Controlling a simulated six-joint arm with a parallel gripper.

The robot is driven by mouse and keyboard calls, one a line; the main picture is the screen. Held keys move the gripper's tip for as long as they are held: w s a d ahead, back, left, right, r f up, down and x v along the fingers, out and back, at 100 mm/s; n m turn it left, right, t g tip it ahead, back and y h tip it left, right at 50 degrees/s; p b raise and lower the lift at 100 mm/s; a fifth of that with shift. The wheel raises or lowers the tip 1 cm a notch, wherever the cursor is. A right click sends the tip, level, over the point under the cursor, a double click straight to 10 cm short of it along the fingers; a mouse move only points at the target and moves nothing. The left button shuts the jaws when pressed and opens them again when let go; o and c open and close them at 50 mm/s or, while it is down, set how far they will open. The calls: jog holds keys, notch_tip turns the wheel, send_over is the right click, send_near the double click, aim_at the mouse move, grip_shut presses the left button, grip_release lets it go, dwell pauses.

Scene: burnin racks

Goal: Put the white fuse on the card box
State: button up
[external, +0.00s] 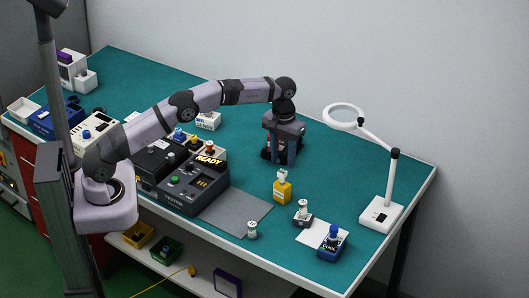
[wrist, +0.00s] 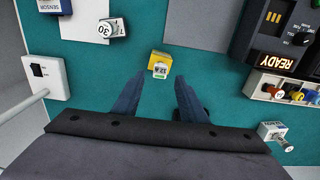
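Several small white pieces could be the white fuse, and I cannot tell which is meant. One (external: 303,206) is on a dark block at the right. Another (external: 283,175) tops a yellow block (external: 282,192). In the wrist view the yellow block (wrist: 160,58) lies beyond my fingertips. My gripper (wrist: 158,82) is open and empty, above the table; it also shows in the external view (external: 283,155).
A dark tester (external: 195,190) with a READY display stands left of centre. A blue block (external: 331,245) stands at the front right. A white lamp (external: 380,214) rises at the right. A grey mat (external: 235,210) lies in front.

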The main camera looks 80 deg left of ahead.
aim_at(281, 173)
jog(key=shift+r, duration=2.35)
jog(key=s+d+m, duration=0.3)
jog(key=s+d, duration=0.1)
jog(key=s, duration=0.3)
jog(key=s+d+m, duration=0.2)
jog(key=s+d, duration=0.2)
jog(key=s, duration=0.4)
jog(key=s+d+f+m, duration=0.1)
jog(key=s+f+m, duration=0.1)
jog(key=s, duration=0.7)
jog(key=s+d+f+m, duration=0.2)
jog(key=s+f, duration=0.2)
jog(key=s, duration=0.6)
jog(key=shift+s+d, duration=0.25)
